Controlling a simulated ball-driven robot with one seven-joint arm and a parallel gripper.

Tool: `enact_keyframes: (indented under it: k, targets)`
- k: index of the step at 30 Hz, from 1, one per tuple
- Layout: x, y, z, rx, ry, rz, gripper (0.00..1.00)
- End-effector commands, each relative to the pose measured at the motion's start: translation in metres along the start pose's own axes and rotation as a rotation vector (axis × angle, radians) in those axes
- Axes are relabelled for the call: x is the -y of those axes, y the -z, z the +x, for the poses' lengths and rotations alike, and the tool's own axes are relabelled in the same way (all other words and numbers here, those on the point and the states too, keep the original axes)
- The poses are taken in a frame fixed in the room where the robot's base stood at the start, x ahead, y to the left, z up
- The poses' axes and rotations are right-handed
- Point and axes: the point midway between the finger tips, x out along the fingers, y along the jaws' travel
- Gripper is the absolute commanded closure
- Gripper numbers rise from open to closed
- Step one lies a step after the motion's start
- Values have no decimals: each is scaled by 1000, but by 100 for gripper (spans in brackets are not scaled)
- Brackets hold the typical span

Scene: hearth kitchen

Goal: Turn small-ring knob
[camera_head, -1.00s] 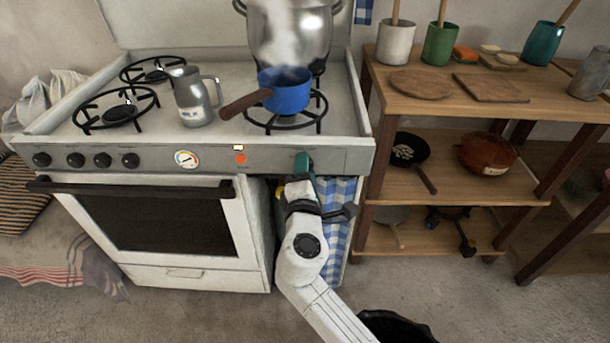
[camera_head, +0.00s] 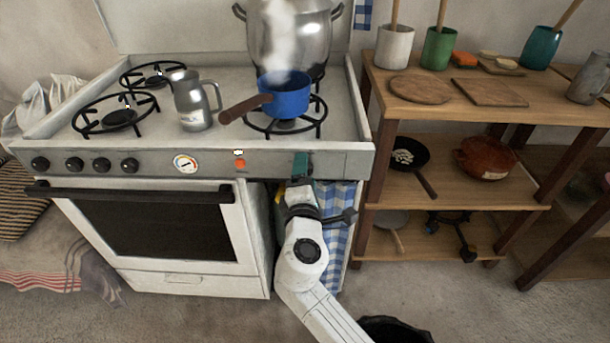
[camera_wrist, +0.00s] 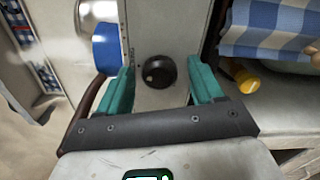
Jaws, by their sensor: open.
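A round dark knob (camera_wrist: 159,71) with a pale mark sits on the stove's front panel in the wrist view, between my open fingers. Both fingers look apart from it. My gripper (camera_wrist: 160,80) has teal fingers, one on each side of the knob. In the head view my gripper (camera_head: 302,166) is at the right end of the control panel (camera_head: 334,163) and hides that knob. Several other black knobs (camera_head: 101,165) are in a row at the panel's left end. I cannot tell a ring size marking by the knob.
A blue saucepan (camera_head: 288,98) stands on the front right burner, its handle (camera_head: 245,108) pointing left. A steaming steel pot (camera_head: 292,45) is behind it. A blue checked cloth (camera_head: 341,215) hangs below the panel. A wooden shelf (camera_head: 440,95) stands to the right.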

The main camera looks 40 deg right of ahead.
Motion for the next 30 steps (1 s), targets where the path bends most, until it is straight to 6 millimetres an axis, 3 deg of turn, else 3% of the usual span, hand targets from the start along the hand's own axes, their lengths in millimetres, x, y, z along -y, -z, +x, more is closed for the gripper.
enact_keyframes:
  k: [8,21,30]
  targets:
    - [0,1,-15,-3,0,-2,33]
    - [0,0,-93,-2,1,-1,33]
    - [0,0,-109,0,0,0,33]
